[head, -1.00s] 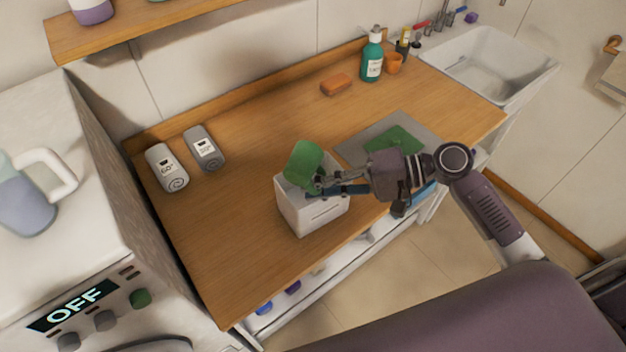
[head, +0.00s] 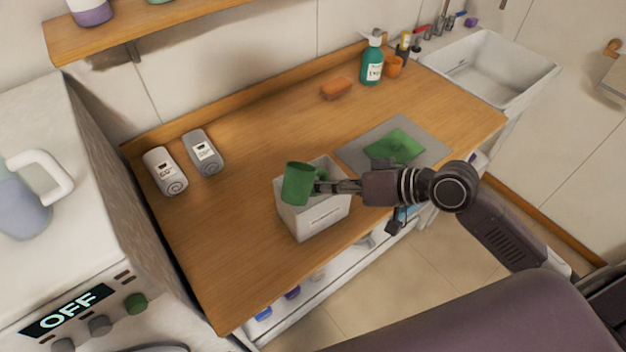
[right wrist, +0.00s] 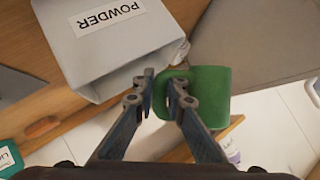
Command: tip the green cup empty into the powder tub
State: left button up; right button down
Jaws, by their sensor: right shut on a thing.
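The green cup (head: 297,186) is in my right gripper (head: 322,186), over the left part of the white powder tub (head: 318,217) in the head view. The cup looks close to upright there, with a slight tilt. In the right wrist view my gripper (right wrist: 164,84) is shut on the edge of the cup (right wrist: 210,92). The tub (right wrist: 85,62), labelled POWDER, shows at upper left of that view. The tub stands near the counter's front edge, its opening partly hidden by cup and gripper. I cannot see what is inside the cup. My left gripper is not in view.
A grey mat (head: 432,152) with a green cloth (head: 400,147) lies right of the tub. Two rolled towels (head: 163,171) lie at left. An orange soap bar (head: 337,88), a teal bottle (head: 371,62) and an orange cup (head: 393,67) stand at the back. The counter's left middle is clear.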

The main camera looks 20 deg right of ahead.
aim_at(306, 184)
jog(key=n+t+p, duration=0.1)
jog(key=s+a+n+t+h, duration=0.1)
jog(key=shift+s+a+r+n+p, duration=0.2)
jog(key=shift+s+n+p, duration=0.1)
jog(key=shift+p, duration=0.1)
jog(key=shift+s+a+r+n+t+h, duration=0.2)
jog(key=shift+s+a+n+t+h, duration=0.25)
jog(key=shift+n+t+h, duration=0.35)
dwell(0.5)
